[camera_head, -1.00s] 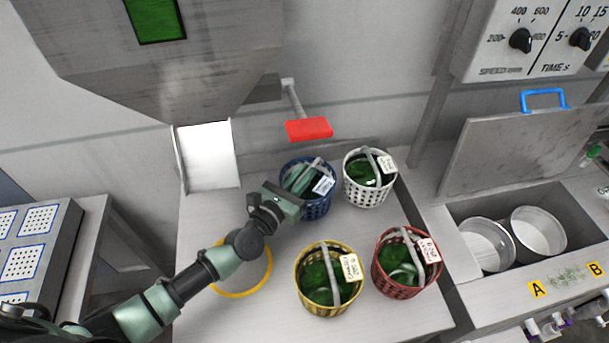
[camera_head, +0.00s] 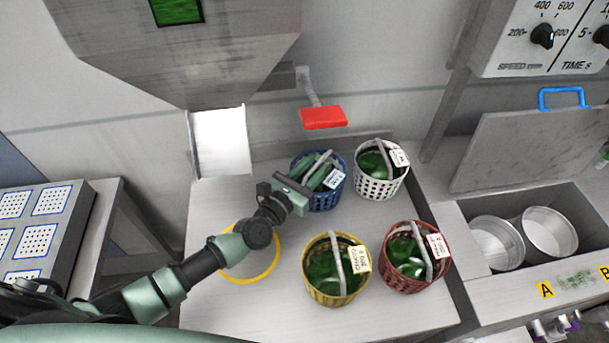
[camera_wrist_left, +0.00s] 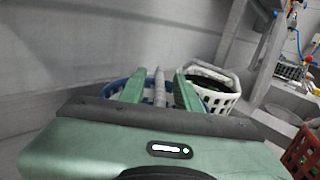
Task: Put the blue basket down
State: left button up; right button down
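The blue basket (camera_head: 327,199) holds green leaves and bears a white tag. It stands upright on the table, left of the white basket (camera_head: 379,187). My left gripper (camera_head: 322,172) reaches over its near left side. In the left wrist view the two green fingers (camera_wrist_left: 159,90) are spread on either side of the basket's grey handle (camera_wrist_left: 160,86), with a gap on each side. The blue rim (camera_wrist_left: 112,88) shows behind them; the gripper hides most of the basket there. My right gripper is not in view.
A yellow basket (camera_head: 333,290) and a red basket (camera_head: 402,283) stand nearer on the table. An empty yellow ring (camera_head: 250,280) is marked at left, partly under my arm. A chute (camera_head: 221,142) and a red lever (camera_head: 323,117) are behind. A sink with metal pans (camera_head: 548,232) is at right.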

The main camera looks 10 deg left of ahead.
pick_arm(q)
jog(key=b+v, duration=0.2)
jog(key=v, duration=1)
jog(key=shift+f, duration=0.1)
